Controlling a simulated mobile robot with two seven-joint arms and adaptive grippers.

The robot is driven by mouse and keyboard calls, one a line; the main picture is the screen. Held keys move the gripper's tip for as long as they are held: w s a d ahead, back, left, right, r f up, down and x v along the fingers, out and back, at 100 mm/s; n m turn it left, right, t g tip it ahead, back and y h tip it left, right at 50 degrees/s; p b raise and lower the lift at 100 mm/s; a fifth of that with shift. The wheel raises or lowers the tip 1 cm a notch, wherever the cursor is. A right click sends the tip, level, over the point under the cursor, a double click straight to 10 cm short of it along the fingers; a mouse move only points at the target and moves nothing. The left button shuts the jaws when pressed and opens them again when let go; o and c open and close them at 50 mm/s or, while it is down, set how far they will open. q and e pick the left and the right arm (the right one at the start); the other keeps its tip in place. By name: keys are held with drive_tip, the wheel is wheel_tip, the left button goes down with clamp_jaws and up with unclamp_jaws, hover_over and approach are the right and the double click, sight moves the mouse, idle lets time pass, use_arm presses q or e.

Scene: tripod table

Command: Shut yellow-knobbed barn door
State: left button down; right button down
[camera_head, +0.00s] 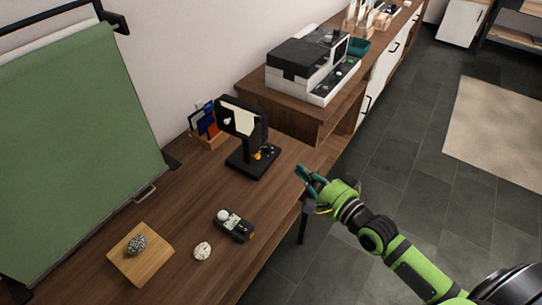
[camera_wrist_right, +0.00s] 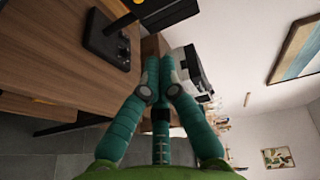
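A black lamp (camera_head: 241,121) with a pale face stands on the wooden table in the head view. It is upright on a black base (camera_head: 252,164), with dark flaps around its face. A small yellow spot (camera_head: 257,155) shows low on it, and yellow also shows at the top edge of the right wrist view (camera_wrist_right: 137,3). Which flap carries a yellow knob is too small to tell. My right gripper (camera_head: 303,174), with teal fingers, is over the table's right edge, apart from the lamp. Its fingertips (camera_wrist_right: 162,60) converge with nothing visible between them. My left gripper is out of view.
On the table (camera_head: 185,213) are a wooden block with a dark speckled object (camera_head: 136,243), a pale round stone (camera_head: 202,251), a black device (camera_head: 234,227) and a box of cards (camera_head: 207,128). A green board (camera_head: 75,150) stands left.

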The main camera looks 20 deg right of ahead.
approach(258, 145)
drive_tip(key=w+d+r, duration=0.1)
drive_tip(key=d, duration=0.1)
use_arm(q)
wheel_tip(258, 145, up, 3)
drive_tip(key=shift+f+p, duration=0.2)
drive_tip(key=shift+p, duration=0.95)
use_arm(e)
drive_tip(key=a, duration=0.2)
drive_tip(key=w+a, duration=0.1)
drive_tip(key=shift+w+a+f, duration=0.2)
drive_tip(key=shift+a, duration=0.2)
